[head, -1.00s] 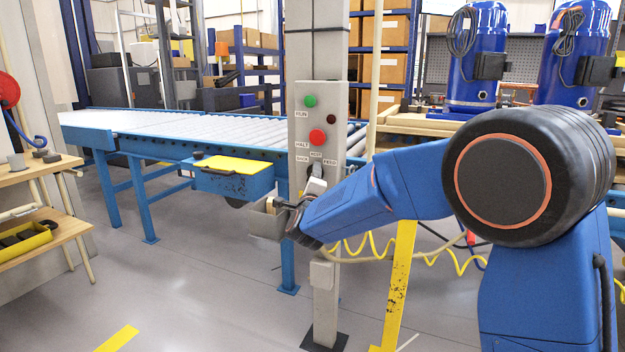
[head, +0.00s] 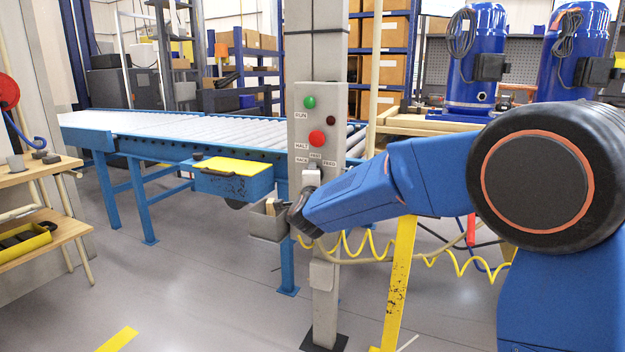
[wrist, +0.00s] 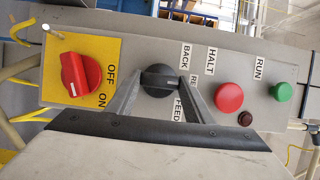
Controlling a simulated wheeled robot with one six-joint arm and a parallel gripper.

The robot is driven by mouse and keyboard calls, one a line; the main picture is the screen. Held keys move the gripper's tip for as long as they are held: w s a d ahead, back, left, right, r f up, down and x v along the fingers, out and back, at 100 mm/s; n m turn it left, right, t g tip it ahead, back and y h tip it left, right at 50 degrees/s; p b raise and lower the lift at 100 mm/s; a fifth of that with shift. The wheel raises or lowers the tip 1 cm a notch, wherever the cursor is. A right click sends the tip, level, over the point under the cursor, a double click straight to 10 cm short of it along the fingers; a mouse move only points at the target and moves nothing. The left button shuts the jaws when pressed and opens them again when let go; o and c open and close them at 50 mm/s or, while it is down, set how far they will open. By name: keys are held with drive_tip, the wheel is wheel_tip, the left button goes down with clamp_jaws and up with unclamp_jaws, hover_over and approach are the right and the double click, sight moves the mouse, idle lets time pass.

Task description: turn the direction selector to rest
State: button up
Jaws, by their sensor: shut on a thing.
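The direction selector is a black round knob (wrist: 159,80) on the grey control panel (head: 299,128). BACK, a partly covered label starting RE, and FEED stand beside it in the wrist view. My gripper (wrist: 160,88) is shut on the knob, one finger on each side. The knob's grip bar seems to lie crosswise in the wrist view, roughly toward the middle label; its pointer mark is not clear. In the head view, my gripper (head: 312,176) reaches the panel from the lower right and hides most of the knob.
A red HALT button (head: 317,138) and green RUN button (head: 310,102) sit above the selector. A red ON/OFF switch (wrist: 78,75) on a yellow plate is close by. A grey open box (head: 264,226) hangs left of the post, near a roller conveyor (head: 200,126).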

drive_tip(key=shift+f, duration=0.1)
drive_tip(key=o, duration=1)
drive_tip(key=shift+o, duration=0.2)
drive_tip(key=s, duration=1.7)
drive_tip(key=shift+s+d, duration=0.2)
drive_tip(key=shift+d, duration=0.15)
